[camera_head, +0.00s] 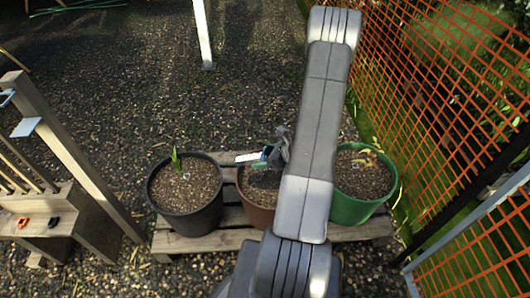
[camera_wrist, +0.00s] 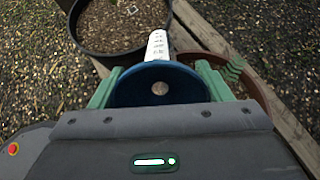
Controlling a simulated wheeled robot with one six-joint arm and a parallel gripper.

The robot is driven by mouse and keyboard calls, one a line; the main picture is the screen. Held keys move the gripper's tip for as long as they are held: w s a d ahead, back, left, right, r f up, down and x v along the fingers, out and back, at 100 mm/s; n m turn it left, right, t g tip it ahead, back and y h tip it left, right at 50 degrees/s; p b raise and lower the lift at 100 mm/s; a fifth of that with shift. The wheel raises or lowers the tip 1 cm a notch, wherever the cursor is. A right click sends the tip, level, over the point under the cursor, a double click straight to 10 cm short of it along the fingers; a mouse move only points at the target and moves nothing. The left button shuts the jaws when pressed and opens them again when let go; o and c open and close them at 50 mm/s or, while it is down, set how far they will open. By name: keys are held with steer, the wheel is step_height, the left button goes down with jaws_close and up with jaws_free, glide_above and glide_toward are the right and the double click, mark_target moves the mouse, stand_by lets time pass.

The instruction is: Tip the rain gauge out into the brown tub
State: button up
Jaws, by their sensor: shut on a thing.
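In the head view the gauge's white strip (camera_head: 247,157) points left, and my gripper (camera_head: 266,159) is over the back of the brown tub (camera_head: 257,215). The brown tub, with soil, stands in the middle and is partly hidden by my arm. Its rim also shows at the right in the wrist view (camera_wrist: 262,92), with a fern frond.
A black tub (camera_head: 217,213) with a green shoot stands left of the brown one, and a green tub (camera_head: 352,212) stands right. All rest on a wooden pallet (camera_head: 230,240). An orange mesh fence (camera_head: 450,100) bounds the right; a wooden bench (camera_head: 40,200) stands left.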

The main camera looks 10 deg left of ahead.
steer(key=shift+a+r+g+h+p, duration=0.15)
steer(key=shift+r+h+p, duration=0.4)
steer(key=shift+p, duration=0.95)
steer(key=shift+r+g+h+p, duration=0.15)
steer(key=shift+r+h+p, duration=0.4)
steer(key=shift+p, duration=0.95)
steer(key=r+h+p, duration=0.2)
steer(key=p, duration=0.4)
steer(key=r+g+h+p, duration=0.1)
steer(key=p, duration=0.5)
steer(key=shift+h, duration=0.3)
steer(key=shift+h+p, duration=0.4)
steer(key=shift+p, duration=0.75)
